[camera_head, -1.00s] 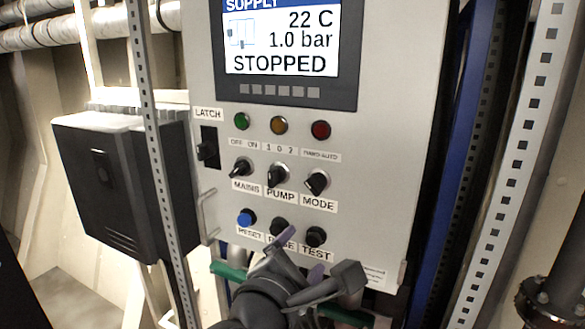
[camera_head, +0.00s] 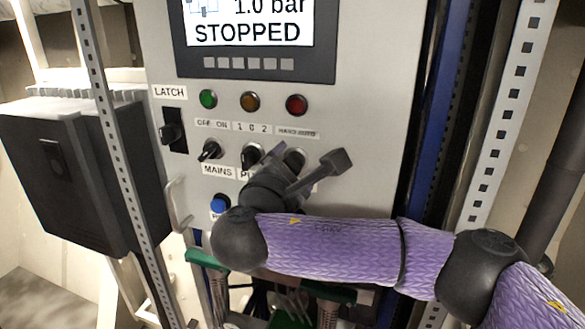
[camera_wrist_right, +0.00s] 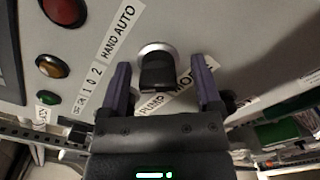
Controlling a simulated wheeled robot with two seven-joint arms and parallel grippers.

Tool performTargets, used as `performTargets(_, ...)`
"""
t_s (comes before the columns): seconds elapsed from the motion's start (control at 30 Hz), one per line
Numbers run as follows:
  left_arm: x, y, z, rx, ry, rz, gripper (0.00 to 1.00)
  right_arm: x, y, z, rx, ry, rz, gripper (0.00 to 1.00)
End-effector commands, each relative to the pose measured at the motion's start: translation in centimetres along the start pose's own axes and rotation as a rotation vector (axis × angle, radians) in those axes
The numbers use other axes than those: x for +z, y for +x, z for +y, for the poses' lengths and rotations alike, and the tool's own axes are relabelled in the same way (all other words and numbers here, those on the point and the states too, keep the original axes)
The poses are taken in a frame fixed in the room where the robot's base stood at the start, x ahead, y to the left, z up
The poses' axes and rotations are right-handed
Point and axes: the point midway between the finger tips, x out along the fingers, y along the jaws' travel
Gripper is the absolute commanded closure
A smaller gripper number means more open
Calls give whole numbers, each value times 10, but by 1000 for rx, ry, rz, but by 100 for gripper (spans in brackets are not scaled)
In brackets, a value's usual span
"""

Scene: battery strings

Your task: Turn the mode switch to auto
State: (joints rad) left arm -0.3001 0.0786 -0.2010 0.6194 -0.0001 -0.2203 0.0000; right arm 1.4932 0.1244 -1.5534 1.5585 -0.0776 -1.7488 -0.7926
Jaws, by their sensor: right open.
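The mode switch (camera_head: 294,158) is a black rotary knob on the grey control panel, under the HAND AUTO label (camera_head: 297,133). In the head view my right gripper partly covers it. In the right wrist view the knob (camera_wrist_right: 157,68) stands between the two purple fingertips, with a gap on each side. My right gripper (camera_wrist_right: 162,78) is open around the knob; it also shows in the head view (camera_head: 299,165). Which way the knob points is hard to tell. The MODE label is partly hidden behind a finger. My left gripper is out of view.
The pump switch (camera_head: 251,155) and mains switch (camera_head: 210,150) sit to the left of the mode switch. A blue reset button (camera_head: 220,203) is below. Red (camera_head: 296,104), amber and green lamps are above. The screen (camera_head: 250,25) reads STOPPED. A latch handle (camera_head: 172,133) sticks out at left.

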Motion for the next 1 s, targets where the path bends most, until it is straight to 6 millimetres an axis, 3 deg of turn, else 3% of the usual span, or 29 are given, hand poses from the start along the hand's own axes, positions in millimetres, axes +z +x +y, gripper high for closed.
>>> performTargets(0.2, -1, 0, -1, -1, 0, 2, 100, 0, 0, 0, 0, 0, 0, 18)
performTargets(0.6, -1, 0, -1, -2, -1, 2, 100, 0, 0, 0, 0, 0, 0, 100)
performTargets(1.0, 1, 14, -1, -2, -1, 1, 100, -3, 0, -3, 0, 71, 1, 100)
